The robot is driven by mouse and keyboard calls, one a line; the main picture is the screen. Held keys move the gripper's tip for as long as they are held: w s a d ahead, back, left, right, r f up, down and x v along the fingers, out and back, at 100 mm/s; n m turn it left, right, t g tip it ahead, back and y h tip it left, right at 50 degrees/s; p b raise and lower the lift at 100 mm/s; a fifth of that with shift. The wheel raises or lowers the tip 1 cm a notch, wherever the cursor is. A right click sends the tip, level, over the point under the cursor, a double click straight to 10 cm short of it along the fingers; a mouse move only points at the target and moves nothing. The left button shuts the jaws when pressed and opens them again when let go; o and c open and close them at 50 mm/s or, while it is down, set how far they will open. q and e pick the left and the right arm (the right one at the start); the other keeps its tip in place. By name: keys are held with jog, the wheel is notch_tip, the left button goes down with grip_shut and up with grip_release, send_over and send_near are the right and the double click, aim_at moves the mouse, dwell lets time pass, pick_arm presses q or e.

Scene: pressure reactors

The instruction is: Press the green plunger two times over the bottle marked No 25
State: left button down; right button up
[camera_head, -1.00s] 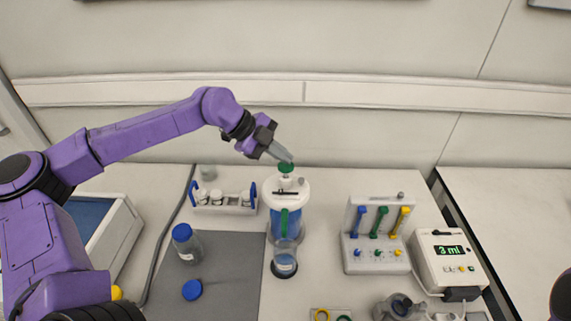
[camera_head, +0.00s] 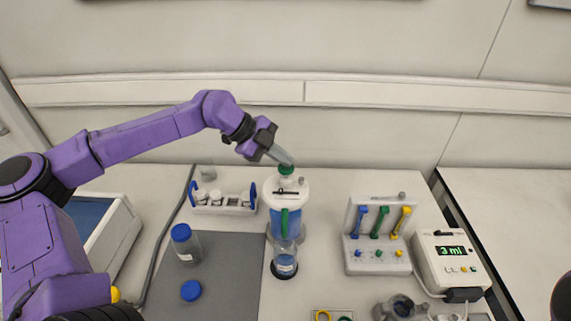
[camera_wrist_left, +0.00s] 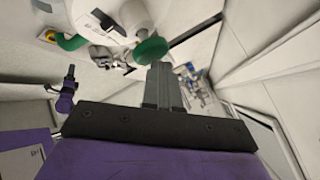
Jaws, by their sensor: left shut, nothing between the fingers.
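The green plunger (camera_head: 286,170) tops a white-headed dispenser (camera_head: 287,190) holding blue liquid. A small clear bottle (camera_head: 285,264) with a dark base stands under the dispenser's green front part (camera_head: 284,222); its label is too small to read. My left gripper (camera_head: 289,162) is shut and empty, with its tips at the top of the plunger, seemingly touching it. In the left wrist view, the shut fingers (camera_wrist_left: 161,68) meet the edge of the green plunger (camera_wrist_left: 150,51). My right gripper is not in view.
A blue-capped bottle (camera_head: 185,243) and a loose blue cap (camera_head: 191,291) are on a grey mat (camera_head: 233,270). A rack (camera_head: 223,207) stands behind. At right are a stand with coloured handles (camera_head: 377,262) and a box reading 3 ml (camera_head: 450,262).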

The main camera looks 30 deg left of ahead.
aim_at(281, 167)
pick_arm(q)
jog(key=shift+f+b, duration=0.45)
jog(key=shift+f, duration=0.2)
dwell(0.4)
jog(key=shift+r+p, duration=0.8)
jog(key=shift+r, duration=0.45)
notch_tip(281, 167, up, 6)
jog(key=p, duration=0.3)
jog(key=shift+p, duration=0.4)
jog(key=shift+w, duration=0.1)
jog(key=shift+a, duration=0.1)
